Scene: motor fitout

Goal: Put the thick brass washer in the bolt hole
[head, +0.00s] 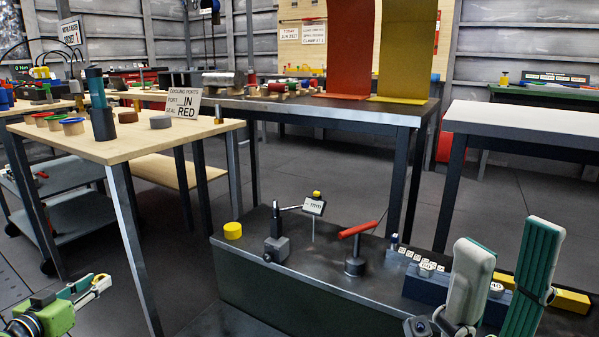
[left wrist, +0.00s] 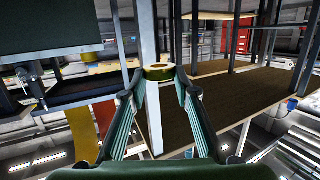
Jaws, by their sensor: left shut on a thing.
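My left gripper (head: 97,284) is low at the left edge of the head view, out over the floor beside the wooden table. In the left wrist view its two green fingers (left wrist: 158,75) close on a gold-coloured ring, the thick brass washer (left wrist: 159,76), held at the fingertips. The washer is too small to make out clearly in the head view. My right gripper (head: 510,240) stands at the lower right with its two fingers spread apart and nothing visible between them. I cannot pick out the bolt hole in either view.
A wooden table (head: 165,133) carries colored cups, a teal-topped cylinder and a sign. A dark bench (head: 330,285) holds a yellow cap (head: 233,230), a gauge stand, a red-handled tool (head: 358,230) and a blue block (head: 425,290).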

